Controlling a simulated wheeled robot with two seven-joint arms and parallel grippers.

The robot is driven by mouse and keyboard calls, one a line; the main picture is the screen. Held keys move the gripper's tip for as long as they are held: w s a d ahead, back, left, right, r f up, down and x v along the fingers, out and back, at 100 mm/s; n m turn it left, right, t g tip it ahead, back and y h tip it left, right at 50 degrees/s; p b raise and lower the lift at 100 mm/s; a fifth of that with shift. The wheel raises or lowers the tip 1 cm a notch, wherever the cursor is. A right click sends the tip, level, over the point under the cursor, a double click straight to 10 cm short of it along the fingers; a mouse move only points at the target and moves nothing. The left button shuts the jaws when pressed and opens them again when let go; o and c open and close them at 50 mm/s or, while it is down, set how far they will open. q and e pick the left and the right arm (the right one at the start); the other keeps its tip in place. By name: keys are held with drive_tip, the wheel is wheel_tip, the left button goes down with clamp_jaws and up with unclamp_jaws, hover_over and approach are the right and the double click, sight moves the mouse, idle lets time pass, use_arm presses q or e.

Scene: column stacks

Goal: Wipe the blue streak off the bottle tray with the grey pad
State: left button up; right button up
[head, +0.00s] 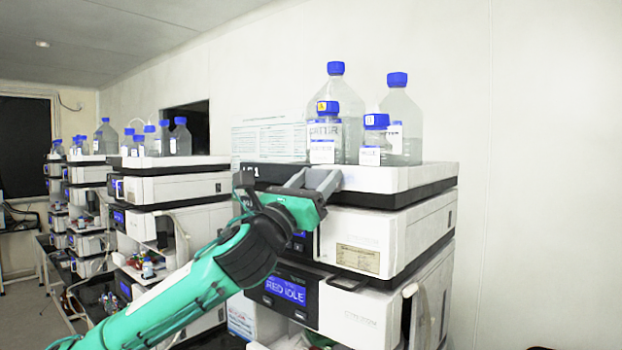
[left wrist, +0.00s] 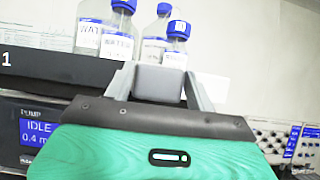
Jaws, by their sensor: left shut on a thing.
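The bottle tray (head: 410,179) is the white-topped, dark-fronted top unit of the nearest stack, with several blue-capped bottles on it. Its dark front edge also shows in the left wrist view (left wrist: 50,68). My left gripper (head: 312,180) is at the tray's front edge, before the bottles. In the left wrist view its fingers (left wrist: 158,88) are shut on the grey pad (left wrist: 158,80), a grey block between them. I cannot tell whether the pad touches the tray. My right gripper is out of view.
Clear bottles stand close behind the gripper, among them a small labelled one (head: 376,140) and a tall one (head: 403,110). Below the tray are white instrument units with a lit display (head: 285,290). More stacks with bottles (head: 180,135) recede at the left.

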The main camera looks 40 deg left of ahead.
use_arm(q)
drive_tip(key=shift+w+d+p, duration=0.1)
drive_tip(key=shift+w+p, duration=0.4)
drive_tip(key=shift+w, duration=0.45)
idle(0.6)
drive_tip(key=shift+s+d+r+h+p, duration=0.1)
drive_tip(key=shift+d+h+p, duration=0.3)
drive_tip(key=shift+d, duration=0.5)
drive_tip(key=shift+s+d+p, duration=0.2)
drive_tip(key=shift+d+p, duration=0.95)
drive_tip(key=shift+d, duration=1.1)
drive_tip(key=shift+d+y, duration=0.4)
drive_tip(key=shift+d, duration=0.6)
drive_tip(key=shift+w+a+b, duration=0.15)
drive_tip(key=shift+a+b, duration=0.1)
drive_tip(key=shift+a, duration=1.9)
drive_tip(key=shift+w+a+b, duration=0.15)
drive_tip(key=shift+a+b, duration=0.05)
drive_tip(key=shift+a, duration=1.9)
drive_tip(key=shift+d, duration=0.1)
